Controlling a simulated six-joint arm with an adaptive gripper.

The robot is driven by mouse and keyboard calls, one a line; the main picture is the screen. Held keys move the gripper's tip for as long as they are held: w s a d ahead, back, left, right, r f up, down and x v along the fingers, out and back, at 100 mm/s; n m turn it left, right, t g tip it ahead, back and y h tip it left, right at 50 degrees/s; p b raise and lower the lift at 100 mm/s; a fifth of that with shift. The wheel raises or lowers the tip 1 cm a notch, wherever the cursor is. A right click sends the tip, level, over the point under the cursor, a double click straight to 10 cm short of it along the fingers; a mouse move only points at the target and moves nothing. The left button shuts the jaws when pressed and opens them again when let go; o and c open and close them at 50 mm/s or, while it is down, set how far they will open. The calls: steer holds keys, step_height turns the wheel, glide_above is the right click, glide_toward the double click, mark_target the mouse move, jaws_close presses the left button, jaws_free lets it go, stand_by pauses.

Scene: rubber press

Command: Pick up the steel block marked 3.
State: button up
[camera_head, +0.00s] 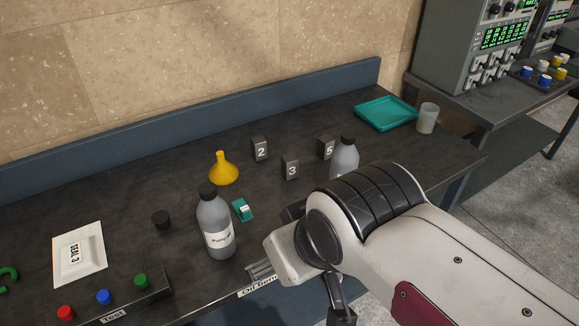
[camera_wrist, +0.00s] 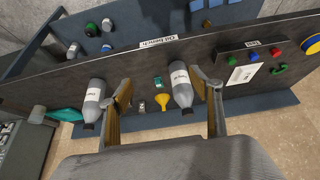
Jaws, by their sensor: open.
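The steel block marked 3 (camera_head: 290,167) stands upright on the dark bench in the head view, a small dark grey block with a white numeral. Similar blocks stand close by: block 2 (camera_head: 260,149) to its left and block 5 (camera_head: 325,148) to its right. My gripper (camera_wrist: 160,85) is open and empty, its two fingers spread wide in the wrist view. In the head view it is near the bench's front edge, apart from block 3 and partly hidden by my wrist. One small dark block (camera_wrist: 142,106) shows beside the left finger; its number is unreadable.
A grey bottle (camera_head: 344,158) stands right of block 3, another bottle (camera_head: 216,228) at front left. A yellow funnel (camera_head: 223,172), teal item (camera_head: 242,210) and black cap (camera_head: 160,220) lie left. A teal tray (camera_head: 385,113) and a cup (camera_head: 427,118) are at back right.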

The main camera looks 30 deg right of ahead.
steer(key=c, duration=0.5)
steer(key=shift+w, duration=0.15)
steer(key=m+t+h, duration=0.1)
steer(key=t+h, duration=0.2)
steer(key=t, duration=0.2)
glide_above(293, 164)
steer(key=s+a, duration=0.5)
steer(key=s, duration=0.4)
step_height(293, 164, down, 8)
steer(key=w+d+f, duration=0.1)
steer(key=f, duration=0.1)
steer(key=w+d+f+t, duration=0.1)
steer(key=w+d+f+t+y, duration=0.1)
steer(key=w+f, duration=0.1)
steer(key=shift+d+f, duration=0.35)
steer(key=shift+w+d+f+t, duration=0.15)
steer(key=shift+d+f+t, duration=0.25)
steer(key=shift+f, duration=0.3)
steer(key=shift+x, duration=1.25)
